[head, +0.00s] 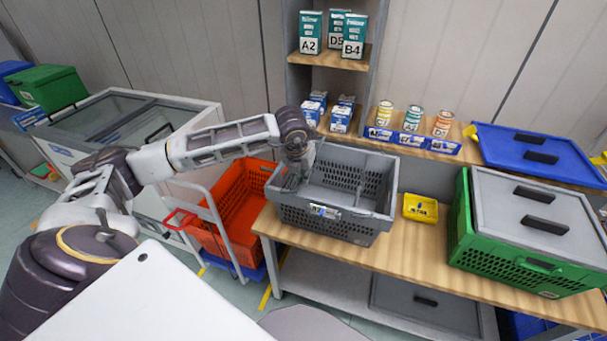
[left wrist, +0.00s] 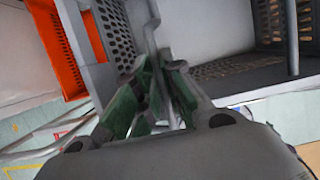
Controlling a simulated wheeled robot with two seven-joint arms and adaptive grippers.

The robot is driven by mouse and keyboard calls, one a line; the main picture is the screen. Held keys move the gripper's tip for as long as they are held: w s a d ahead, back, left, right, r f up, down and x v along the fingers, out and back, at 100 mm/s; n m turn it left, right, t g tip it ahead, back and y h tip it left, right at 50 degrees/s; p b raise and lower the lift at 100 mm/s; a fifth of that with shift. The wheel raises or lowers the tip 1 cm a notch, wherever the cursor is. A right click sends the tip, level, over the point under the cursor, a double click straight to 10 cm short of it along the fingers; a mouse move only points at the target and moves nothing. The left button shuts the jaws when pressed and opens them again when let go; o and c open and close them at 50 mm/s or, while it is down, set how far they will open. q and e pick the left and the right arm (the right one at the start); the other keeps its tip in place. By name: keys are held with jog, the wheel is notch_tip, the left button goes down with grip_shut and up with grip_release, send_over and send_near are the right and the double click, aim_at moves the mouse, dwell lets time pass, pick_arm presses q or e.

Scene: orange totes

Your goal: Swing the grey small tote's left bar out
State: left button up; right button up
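The grey small tote (head: 352,228) stands on the wooden-topped table, with a mesh-like perforated wall and a label on its front. My left gripper (head: 297,176) is at the tote's left end, partly inside its rim. In the left wrist view my left gripper (left wrist: 160,66) has its green-padded fingers drawn close together, with the thin grey left bar (left wrist: 151,40) running between them. The fingers look shut on the bar, though the exact contact is hard to see. In the head view the bar is hidden by the gripper. My right gripper is in neither view.
A red-orange tote (head: 238,213) sits on a cart left of the table. A yellow tray (head: 420,208) and a green tote with a grey lid (head: 510,272) stand to the right. A shelf (head: 333,62) with cans and boxes rises behind. Bare tabletop lies around the yellow tray.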

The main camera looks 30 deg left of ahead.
pick_arm(q)
jog(key=shift+s+a+r, duration=0.2)
jog(key=shift+a+r, duration=0.55)
jog(key=shift+r, duration=0.05)
jog(key=shift+s+a+r, duration=0.15)
jog(key=shift+a+r, duration=0.15)
jog(key=shift+a, duration=0.25)
jog(key=shift+s+a+r, duration=0.1)
jog(key=shift+a+r, duration=0.2)
jog(key=shift+a, duration=0.3)
